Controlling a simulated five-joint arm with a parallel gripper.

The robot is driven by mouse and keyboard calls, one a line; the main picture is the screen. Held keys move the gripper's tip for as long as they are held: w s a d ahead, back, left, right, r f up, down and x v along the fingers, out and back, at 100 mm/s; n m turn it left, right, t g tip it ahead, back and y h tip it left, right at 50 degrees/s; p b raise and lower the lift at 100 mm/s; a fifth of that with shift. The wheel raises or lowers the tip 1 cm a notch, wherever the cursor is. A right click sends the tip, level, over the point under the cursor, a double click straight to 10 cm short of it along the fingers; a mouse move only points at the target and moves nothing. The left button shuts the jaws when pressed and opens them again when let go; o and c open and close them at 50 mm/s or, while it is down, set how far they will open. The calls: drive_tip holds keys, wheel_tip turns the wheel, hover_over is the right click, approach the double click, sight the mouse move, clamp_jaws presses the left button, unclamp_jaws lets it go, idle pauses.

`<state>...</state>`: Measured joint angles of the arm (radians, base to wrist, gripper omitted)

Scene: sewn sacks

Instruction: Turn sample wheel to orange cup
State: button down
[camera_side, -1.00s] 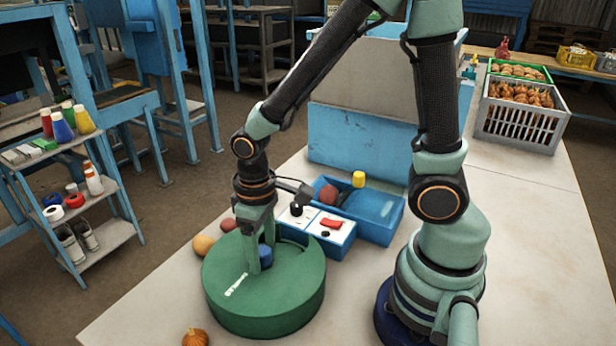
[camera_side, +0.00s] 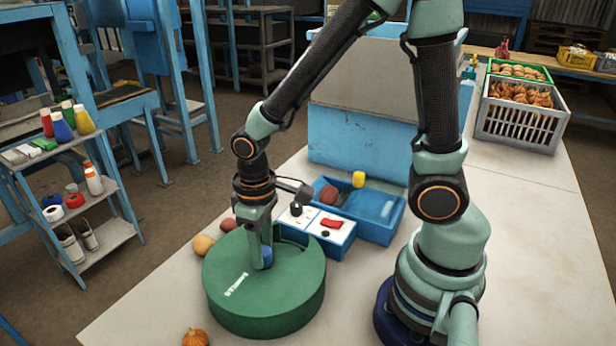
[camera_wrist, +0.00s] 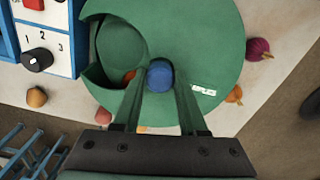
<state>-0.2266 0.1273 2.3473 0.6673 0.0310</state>
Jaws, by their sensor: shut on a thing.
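The sample wheel is a round green drum (camera_side: 240,300) with a white label on its top and a blue knob (camera_side: 267,256) in the middle. My gripper (camera_side: 262,262) points down and is shut on the blue knob, which also shows between the fingertips in the wrist view (camera_wrist: 160,75). In the wrist view, the green cover (camera_wrist: 205,45) has a cut-out on its left side. I cannot tell whether this is the orange cup.
A blue-and-white box (camera_side: 340,238) with a black knob and a red piece stands close behind the drum. A blue tray (camera_side: 385,232) lies beyond it. Onions (camera_side: 203,245) and a small pumpkin (camera_side: 195,338) lie around the drum.

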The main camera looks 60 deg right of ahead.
drive_tip(key=shift+m, duration=0.3)
idle(0.6)
drive_tip(key=m, duration=0.9)
drive_tip(key=shift+w+m, duration=0.1)
drive_tip(key=shift+m, duration=2.3)
drive_tip(key=shift+c, duration=2.2)
unclamp_jaws()
drive_tip(key=shift+r, duration=0.1)
wheel_tip(320, 180, up, 12)
